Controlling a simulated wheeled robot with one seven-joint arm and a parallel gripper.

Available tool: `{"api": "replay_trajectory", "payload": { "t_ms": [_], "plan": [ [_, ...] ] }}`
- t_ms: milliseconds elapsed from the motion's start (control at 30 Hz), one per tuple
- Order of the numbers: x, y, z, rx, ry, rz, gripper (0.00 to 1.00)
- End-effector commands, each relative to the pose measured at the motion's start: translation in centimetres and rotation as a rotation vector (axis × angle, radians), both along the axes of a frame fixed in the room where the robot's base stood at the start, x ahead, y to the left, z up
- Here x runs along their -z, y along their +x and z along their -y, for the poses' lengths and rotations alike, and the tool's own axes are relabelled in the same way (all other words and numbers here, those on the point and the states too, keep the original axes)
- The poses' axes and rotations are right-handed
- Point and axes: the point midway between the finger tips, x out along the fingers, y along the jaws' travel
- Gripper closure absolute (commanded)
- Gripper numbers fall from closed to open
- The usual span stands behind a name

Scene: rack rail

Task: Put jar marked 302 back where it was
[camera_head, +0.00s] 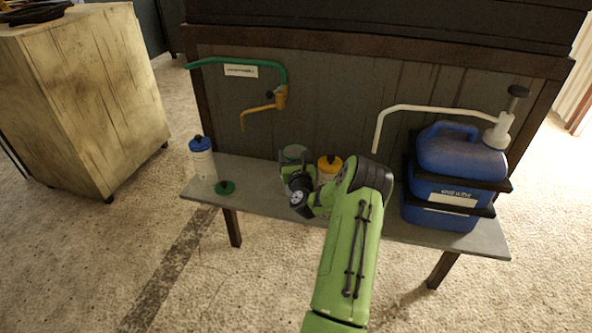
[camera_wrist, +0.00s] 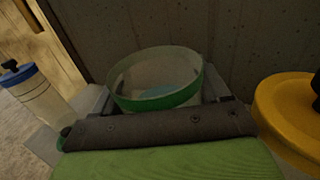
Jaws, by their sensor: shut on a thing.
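My gripper (camera_wrist: 158,118) is shut on an open clear jar (camera_wrist: 157,78) with a green band at its rim and something pale blue inside. In the head view the jar (camera_head: 293,154) stands at or just above the grey bench, partly hidden by my green arm; I cannot tell if it touches the bench. A jar with a yellow lid (camera_head: 329,163) is close on its right. A jar with a blue lid (camera_head: 202,157) stands at the bench's left end. No number 302 is readable on any jar.
A green lid (camera_head: 225,187) lies on the grey bench (camera_head: 250,171). A green pipe (camera_head: 270,63) with a yellow spout (camera_head: 262,107) is above. Blue canisters (camera_head: 455,180) with a white spout (camera_head: 430,109) stand at the right. A wooden cabinet (camera_head: 85,100) is at the left.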

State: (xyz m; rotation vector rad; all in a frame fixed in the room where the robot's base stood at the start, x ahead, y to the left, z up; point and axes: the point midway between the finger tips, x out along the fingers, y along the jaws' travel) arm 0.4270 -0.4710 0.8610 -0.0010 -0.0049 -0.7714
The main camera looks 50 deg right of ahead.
Motion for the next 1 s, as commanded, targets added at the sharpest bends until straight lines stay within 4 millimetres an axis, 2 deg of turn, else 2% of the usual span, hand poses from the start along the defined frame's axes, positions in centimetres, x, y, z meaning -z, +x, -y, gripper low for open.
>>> {"api": "replay_trajectory", "payload": {
  "t_ms": [33,100,467,500,633,1000],
  "plan": [
    [1.4,0.1,0.0,-0.001,0.000,0.001,1.00],
    [2.4,0.1,0.0,-0.001,-0.001,0.001,1.00],
    [2.6,0.0,0.0,0.001,-0.001,0.002,1.00],
    [2.7,0.0,0.0,0.000,0.001,-0.001,0.19],
    [2.6,0.0,0.0,0.000,0.001,-0.001,0.00],
    [2.3,0.0,-0.1,-0.002,0.001,-0.001,0.00]
  ]
}}
